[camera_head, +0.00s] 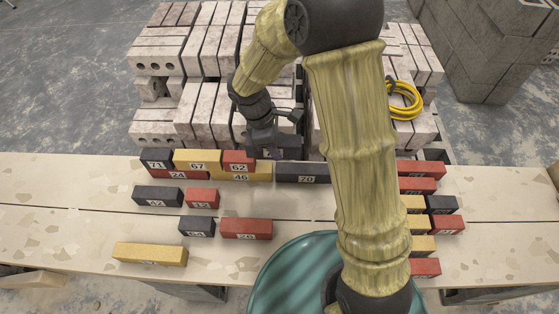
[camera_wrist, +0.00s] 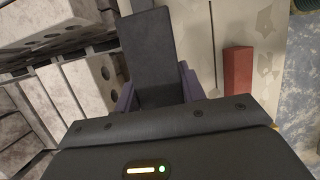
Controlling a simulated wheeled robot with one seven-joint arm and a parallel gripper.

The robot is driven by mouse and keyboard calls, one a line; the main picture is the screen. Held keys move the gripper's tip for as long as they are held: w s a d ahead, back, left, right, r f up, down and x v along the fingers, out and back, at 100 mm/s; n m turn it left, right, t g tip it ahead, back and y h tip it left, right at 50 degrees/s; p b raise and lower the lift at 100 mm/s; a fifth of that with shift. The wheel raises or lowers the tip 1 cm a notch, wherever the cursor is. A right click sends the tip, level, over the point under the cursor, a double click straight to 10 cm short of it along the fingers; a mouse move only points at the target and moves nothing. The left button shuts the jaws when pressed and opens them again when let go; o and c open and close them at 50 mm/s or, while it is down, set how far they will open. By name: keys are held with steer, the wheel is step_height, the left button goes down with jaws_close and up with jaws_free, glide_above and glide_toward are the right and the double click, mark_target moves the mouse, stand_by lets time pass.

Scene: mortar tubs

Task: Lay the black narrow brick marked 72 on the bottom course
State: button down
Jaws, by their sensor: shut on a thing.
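My gripper (camera_head: 265,148) is at the far side of the plank, just behind the laid bricks, between red brick 62 (camera_head: 238,158) and black brick 70 (camera_head: 302,174). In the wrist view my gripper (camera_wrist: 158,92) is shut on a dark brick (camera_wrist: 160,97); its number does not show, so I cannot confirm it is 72. The bottom course shows red 24 (camera_head: 178,175), yellow 46 (camera_head: 252,175) and black 70. Black 71 (camera_head: 156,156), yellow 67 (camera_head: 197,157) and red 62 lie above.
Loose bricks lie on the plank (camera_head: 60,200): black (camera_head: 157,196), red (camera_head: 203,198), black (camera_head: 197,227), red (camera_head: 246,229), yellow (camera_head: 150,254), and several more right of my arm. Pale brick stacks (camera_head: 160,50) stand behind. My arm hides the plank's middle right.

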mark_target(282, 135)
steer(key=w+d, duration=0.1)
steer(key=d, duration=0.1)
steer(key=shift+w+d+f, duration=0.1)
steer(key=shift+w+d, duration=0.2)
steer(key=shift+w, duration=0.05)
steer(key=shift+f, duration=0.15)
steer(key=shift+f+b, duration=0.3)
steer(key=shift+f, duration=2.7)
steer(key=shift+f, duration=1.9)
steer(key=shift+f+b, duration=0.15)
steer(key=shift+b, duration=0.2)
steer(key=c, duration=0.8)
jaws_free()
steer(key=shift+s, duration=0.1)
steer(key=shift+c, duration=0.2)
